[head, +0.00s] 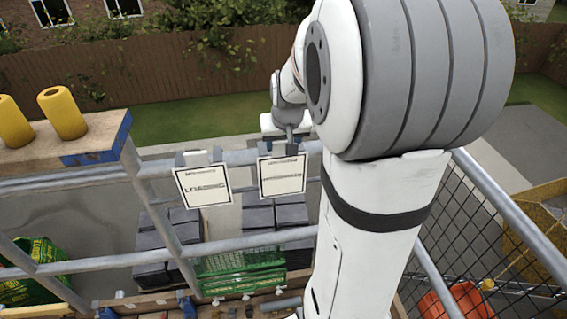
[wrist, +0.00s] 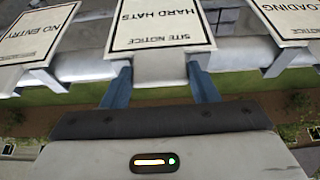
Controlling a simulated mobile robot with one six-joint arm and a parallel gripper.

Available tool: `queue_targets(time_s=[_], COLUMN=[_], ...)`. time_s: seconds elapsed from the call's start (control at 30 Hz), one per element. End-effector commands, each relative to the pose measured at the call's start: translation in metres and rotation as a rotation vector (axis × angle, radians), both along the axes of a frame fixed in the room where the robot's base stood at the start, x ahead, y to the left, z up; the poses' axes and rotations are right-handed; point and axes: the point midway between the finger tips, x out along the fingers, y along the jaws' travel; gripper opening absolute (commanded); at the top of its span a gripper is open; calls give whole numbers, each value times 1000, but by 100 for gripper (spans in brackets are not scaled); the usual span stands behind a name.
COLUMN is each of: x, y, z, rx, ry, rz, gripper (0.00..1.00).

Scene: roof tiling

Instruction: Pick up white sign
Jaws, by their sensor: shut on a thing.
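A white sign with a black border, the "HARD HATS" site notice (head: 282,177), hangs at the grey guardrail in the head view. It also shows upside down in the wrist view (wrist: 160,25). My gripper (head: 282,147) is shut on the top tab of this sign, with one blue-grey finger on each side of it in the wrist view (wrist: 160,78). A white "LOADING" sign (head: 203,186) hangs just to its left and shows at right in the wrist view (wrist: 287,17). A white "NO ENTRY" sign (wrist: 38,30) is at left in the wrist view.
The guardrail (head: 240,158) runs behind the signs. A wooden board (head: 62,148) with yellow rolls is at left. Below are a green crate (head: 240,262) and dark stacked blocks (head: 165,240). Mesh fencing (head: 490,235) stands at right.

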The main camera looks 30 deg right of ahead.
Motion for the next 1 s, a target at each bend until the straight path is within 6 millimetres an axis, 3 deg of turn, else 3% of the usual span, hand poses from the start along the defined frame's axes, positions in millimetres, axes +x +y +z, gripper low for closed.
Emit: queue_targets(time_s=[0.17,0.37,0.7,0.77,1.0], x=[0,0,0,-11,-65], y=[0,0,-1,2,18], z=[2,18,79,70,69], rx=[0,0,-1,-1,-2], ry=[-1,-2,-3,-2,-5], rz=[0,-1,-1,-2,-2], gripper=[15,15,15,15,15])
